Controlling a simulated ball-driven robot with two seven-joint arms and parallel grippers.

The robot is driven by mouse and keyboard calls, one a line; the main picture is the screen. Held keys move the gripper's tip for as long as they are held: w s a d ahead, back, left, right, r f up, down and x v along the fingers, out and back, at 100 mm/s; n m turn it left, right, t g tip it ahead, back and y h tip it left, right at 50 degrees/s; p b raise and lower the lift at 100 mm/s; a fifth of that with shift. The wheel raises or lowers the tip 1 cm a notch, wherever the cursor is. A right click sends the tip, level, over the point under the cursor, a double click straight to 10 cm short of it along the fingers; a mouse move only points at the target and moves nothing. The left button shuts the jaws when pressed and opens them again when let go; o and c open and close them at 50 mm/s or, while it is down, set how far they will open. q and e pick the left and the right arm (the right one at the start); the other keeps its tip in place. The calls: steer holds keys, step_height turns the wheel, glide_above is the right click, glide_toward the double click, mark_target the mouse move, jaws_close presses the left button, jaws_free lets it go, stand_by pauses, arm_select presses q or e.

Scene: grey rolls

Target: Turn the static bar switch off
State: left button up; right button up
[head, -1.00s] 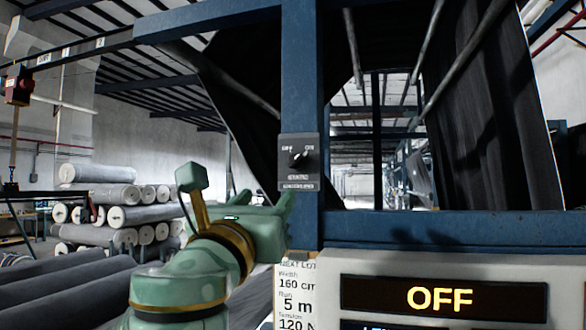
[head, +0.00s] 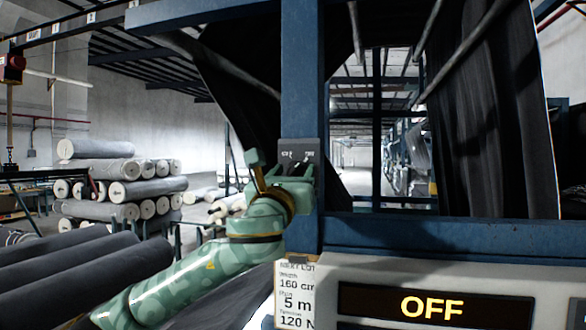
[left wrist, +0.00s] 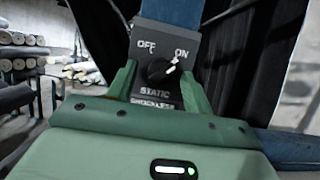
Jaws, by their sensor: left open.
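The static bar switch is a dark plate (head: 298,152) on a blue upright post, and it also shows in the left wrist view (left wrist: 150,38). It has OFF marked at left, ON at right and STATIC below. Its black rotary knob (left wrist: 160,72) has a white mark turned up and right, toward ON. My left gripper (head: 294,174) is at the switch and hides its lower part in the head view. In the left wrist view its green fingers (left wrist: 158,70) are open, one on each side of the knob. Contact with the knob cannot be made out. My right gripper is not in view.
A white panel with a lit OFF display (head: 432,307) and a paper label (head: 295,292) stands below right of the switch. A blue beam (head: 430,234) runs right from the post (head: 303,80). Grey rolls (head: 125,170) are stacked at left, with large dark rolls in front.

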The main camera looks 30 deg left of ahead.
arm_select(q)
steer(key=shift+w, duration=0.15)
steer(key=c, duration=1)
steer(key=shift+o, duration=0.2)
